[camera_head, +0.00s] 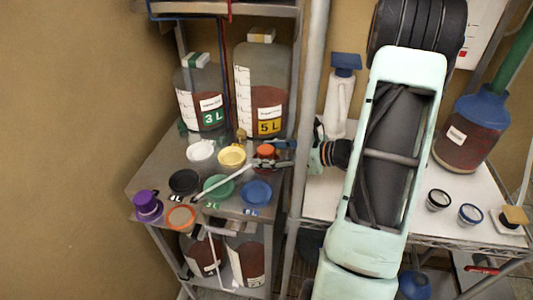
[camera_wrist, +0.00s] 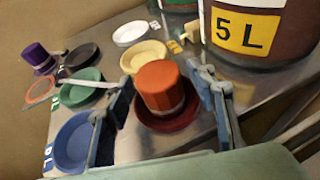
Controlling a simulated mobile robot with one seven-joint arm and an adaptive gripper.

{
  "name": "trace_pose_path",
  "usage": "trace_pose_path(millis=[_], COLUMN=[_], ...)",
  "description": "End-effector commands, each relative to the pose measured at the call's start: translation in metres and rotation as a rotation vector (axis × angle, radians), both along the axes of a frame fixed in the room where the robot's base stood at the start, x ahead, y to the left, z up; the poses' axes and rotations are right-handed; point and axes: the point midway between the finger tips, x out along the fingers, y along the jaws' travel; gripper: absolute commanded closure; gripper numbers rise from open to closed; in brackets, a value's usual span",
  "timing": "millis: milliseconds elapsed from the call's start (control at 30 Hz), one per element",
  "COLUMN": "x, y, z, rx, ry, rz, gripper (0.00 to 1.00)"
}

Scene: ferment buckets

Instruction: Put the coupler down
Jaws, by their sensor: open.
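The orange coupler (camera_wrist: 158,84), a short cylinder with a paler band near its base, stands upright in a dark red dish (camera_wrist: 178,124). In the head view the orange coupler (camera_head: 265,150) shows at the right side of the metal shelf top. My gripper (camera_wrist: 160,86) is open, with one blue-grey finger on each side of the coupler. Gaps show between the fingers and the coupler in the wrist view. In the head view my gripper (camera_head: 268,157) partly hides the coupler's lower part and its dish.
Blue (camera_head: 257,192), green (camera_head: 218,187), black (camera_head: 184,181), yellow (camera_head: 232,156) and white (camera_head: 201,150) dishes stand close by. A purple coupler (camera_head: 147,202) stands at the left. The 5 L bucket (camera_head: 264,85) and 3 L bucket (camera_head: 200,95) stand behind. A post (camera_head: 309,110) rises beside my arm.

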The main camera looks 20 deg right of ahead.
Motion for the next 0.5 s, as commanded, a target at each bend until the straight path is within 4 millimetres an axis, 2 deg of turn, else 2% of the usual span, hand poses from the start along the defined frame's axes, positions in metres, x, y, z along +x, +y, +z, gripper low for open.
trace_pose_path(millis=[500], x=[-0.069], y=[-0.061], z=[0.039], rx=[-0.003], ry=[-0.001], rz=[-0.003], gripper=[0.49])
